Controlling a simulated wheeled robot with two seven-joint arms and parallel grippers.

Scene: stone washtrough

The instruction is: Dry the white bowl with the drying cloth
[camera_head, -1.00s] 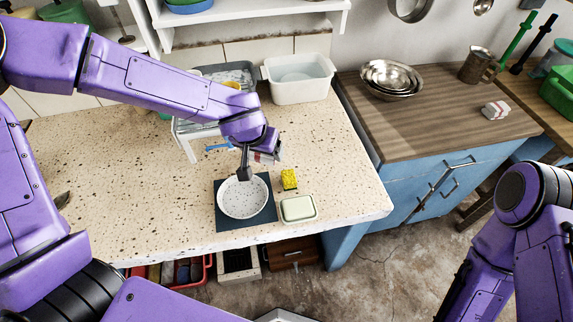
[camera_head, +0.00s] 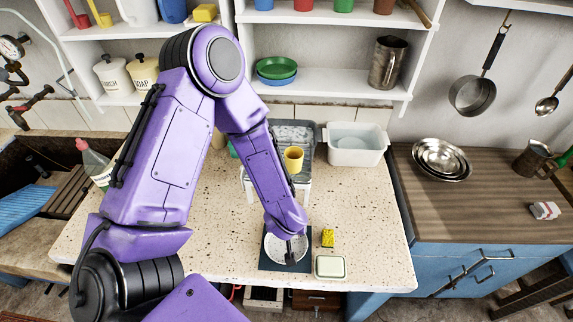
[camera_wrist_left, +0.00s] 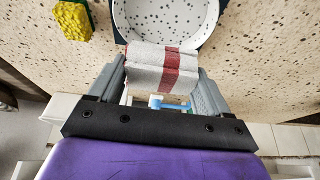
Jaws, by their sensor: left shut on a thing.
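The white bowl (camera_head: 275,252) with dark speckles sits upright on a dark mat (camera_head: 268,266) near the counter's front edge. My left arm partly hides it in the head view. In the left wrist view the bowl (camera_wrist_left: 165,18) is cut off at the top. My left gripper (camera_head: 290,257) is at the bowl. In the left wrist view the gripper (camera_wrist_left: 161,75) is shut on the drying cloth (camera_wrist_left: 150,66), white with a red stripe. The cloth overlaps the bowl's near rim; I cannot tell whether they touch. My right gripper is out of view.
A yellow sponge (camera_head: 328,238) and a pale dish (camera_head: 330,267) stand right of the bowl. Behind are a dish rack with a yellow cup (camera_head: 293,158) and a white basin (camera_head: 357,145). Another folded cloth (camera_head: 545,210) lies on the wooden counter. The speckled counter's right part is clear.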

